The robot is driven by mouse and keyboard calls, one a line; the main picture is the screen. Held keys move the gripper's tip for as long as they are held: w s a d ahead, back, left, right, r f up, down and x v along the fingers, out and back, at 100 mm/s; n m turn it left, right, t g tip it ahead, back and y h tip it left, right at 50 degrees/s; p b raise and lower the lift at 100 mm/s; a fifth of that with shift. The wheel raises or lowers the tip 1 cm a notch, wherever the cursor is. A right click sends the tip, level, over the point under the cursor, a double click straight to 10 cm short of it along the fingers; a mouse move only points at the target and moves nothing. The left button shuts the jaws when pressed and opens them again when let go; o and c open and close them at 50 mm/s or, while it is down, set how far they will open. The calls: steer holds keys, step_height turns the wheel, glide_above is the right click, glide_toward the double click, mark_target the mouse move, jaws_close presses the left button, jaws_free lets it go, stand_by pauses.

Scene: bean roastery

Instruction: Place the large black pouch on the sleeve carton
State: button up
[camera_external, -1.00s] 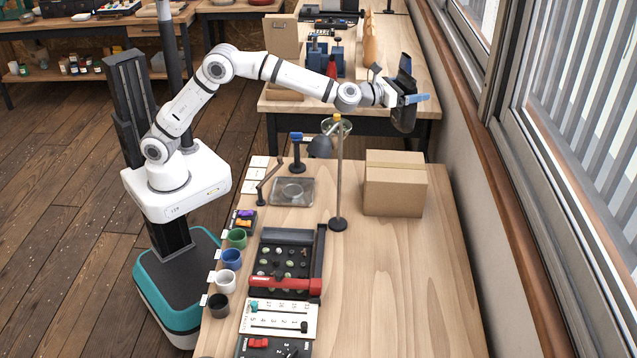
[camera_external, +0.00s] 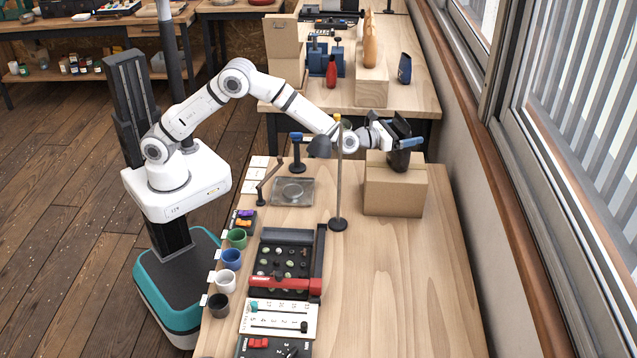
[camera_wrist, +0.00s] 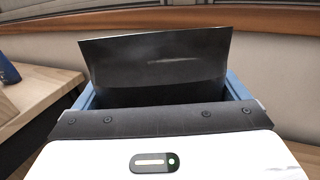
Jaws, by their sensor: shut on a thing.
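The large black pouch (camera_external: 400,159) is held upright by my gripper (camera_external: 408,143), which is shut on it. In the wrist view the dark pouch (camera_wrist: 155,58) stands between the blue fingers and fills the middle. The sleeve carton (camera_external: 393,194) is a brown cardboard box on the near wooden table. The pouch's lower end is at the carton's top in the external view; whether it touches cannot be told. The pouch and gripper hide part of the carton's top.
A lamp (camera_external: 339,185) on a thin pole stands left of the carton, close to my wrist. A dark blue pouch (camera_external: 404,68) and wooden block (camera_external: 372,86) stand on the far table. The table (camera_external: 400,290) in front of the carton is clear. The window wall is at the right.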

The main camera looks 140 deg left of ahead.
steer(key=shift+f, duration=0.2)
steer(key=o, duration=1.1)
steer(key=shift+r, duration=0.2)
steer(key=b+v, duration=0.2)
steer(key=v, duration=1)
